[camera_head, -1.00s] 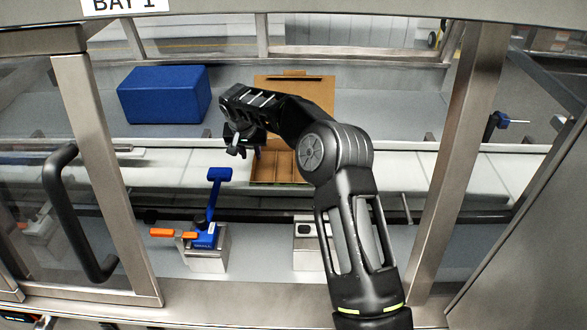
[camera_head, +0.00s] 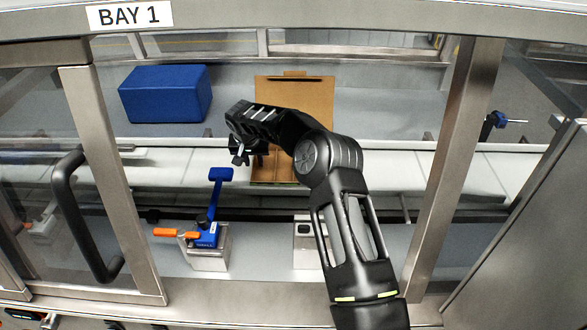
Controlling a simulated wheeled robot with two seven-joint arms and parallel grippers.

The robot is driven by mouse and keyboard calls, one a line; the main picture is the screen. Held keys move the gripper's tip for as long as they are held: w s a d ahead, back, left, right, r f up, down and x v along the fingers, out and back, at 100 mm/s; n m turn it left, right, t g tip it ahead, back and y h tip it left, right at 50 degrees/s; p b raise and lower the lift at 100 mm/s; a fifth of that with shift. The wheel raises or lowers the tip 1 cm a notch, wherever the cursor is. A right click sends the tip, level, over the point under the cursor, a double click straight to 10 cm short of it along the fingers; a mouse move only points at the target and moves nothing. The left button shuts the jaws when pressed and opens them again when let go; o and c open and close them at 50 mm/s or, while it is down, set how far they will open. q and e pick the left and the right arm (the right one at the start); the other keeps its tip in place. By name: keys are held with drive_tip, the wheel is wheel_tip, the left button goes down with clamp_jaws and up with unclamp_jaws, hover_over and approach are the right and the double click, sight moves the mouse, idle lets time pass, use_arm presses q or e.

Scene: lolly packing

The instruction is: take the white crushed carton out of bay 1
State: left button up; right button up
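An open brown carton (camera_head: 318,100) stands on the white conveyor inside bay 1, its lid raised at the back and its divided cells facing me. I see no white crushed carton in this view. My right arm reaches in through the opening from the lower right. My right gripper (camera_head: 247,158) hangs at the front left of the brown carton, with its fingers down. The arm and gripper hide part of the carton. The fingers are too small and dark to show whether they are open or hold anything. My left gripper is not in view.
A blue block (camera_head: 165,95) sits behind the conveyor (camera_head: 180,172) at left. A blue lever clamp with an orange handle (camera_head: 207,237) stands in front of the conveyor. Metal posts (camera_head: 448,150) and a glass door with a black handle (camera_head: 85,215) frame the opening.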

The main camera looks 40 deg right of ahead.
idle(0.3)
clamp_jaws()
idle(1.3)
